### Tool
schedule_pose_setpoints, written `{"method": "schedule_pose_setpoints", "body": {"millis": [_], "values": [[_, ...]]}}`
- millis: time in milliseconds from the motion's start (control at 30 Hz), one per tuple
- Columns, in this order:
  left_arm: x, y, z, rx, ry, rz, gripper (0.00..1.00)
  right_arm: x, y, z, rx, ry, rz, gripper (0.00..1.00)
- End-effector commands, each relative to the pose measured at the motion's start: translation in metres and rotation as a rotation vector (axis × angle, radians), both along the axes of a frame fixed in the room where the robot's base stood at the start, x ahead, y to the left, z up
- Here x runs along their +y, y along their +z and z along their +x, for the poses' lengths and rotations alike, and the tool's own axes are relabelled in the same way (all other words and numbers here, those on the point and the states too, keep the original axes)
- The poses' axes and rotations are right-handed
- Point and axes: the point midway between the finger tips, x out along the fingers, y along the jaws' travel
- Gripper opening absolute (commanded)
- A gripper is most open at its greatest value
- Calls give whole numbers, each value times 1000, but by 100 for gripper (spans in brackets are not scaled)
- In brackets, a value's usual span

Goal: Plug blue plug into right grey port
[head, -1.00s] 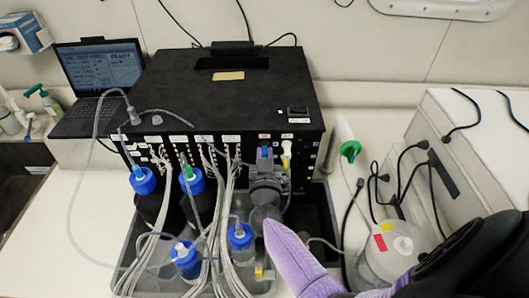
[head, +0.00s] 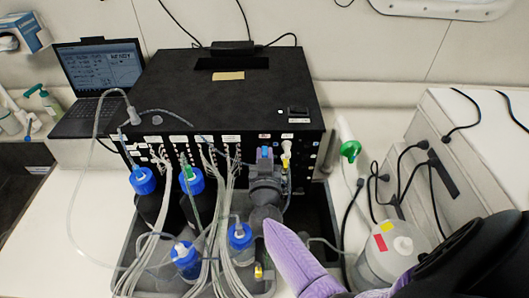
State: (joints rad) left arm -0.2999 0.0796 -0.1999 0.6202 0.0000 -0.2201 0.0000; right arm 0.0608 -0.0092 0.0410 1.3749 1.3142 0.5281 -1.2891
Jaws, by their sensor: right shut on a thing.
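My right gripper (head: 265,168) comes in from the lower right on a purple-sleeved arm. It is at the lower front of the black box (head: 235,90), near its right end. It is shut on the blue plug (head: 265,152), of which a small blue part shows at the fingertips, close to the box's front face. The gripper covers much of the face there, and I cannot make out the right grey port or tell whether the plug touches it. A white and yellow connector (head: 286,155) is just right of the plug. My left gripper is not in view.
Several blue-capped bottles (head: 143,181) with tubes stand in a grey tray (head: 328,232) before the box. Bundles of pale cables hang left of my gripper. A round white container (head: 388,262) stands at right. A laptop (head: 102,75) is at left. White bench shows at far left.

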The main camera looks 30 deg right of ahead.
Motion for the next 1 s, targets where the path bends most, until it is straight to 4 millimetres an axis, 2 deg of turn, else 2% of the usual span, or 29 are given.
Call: {"method": "schedule_pose_setpoints", "body": {"millis": [1000], "values": [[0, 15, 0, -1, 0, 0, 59, 20, 0, -32, 1, 0, 0, 0]]}}
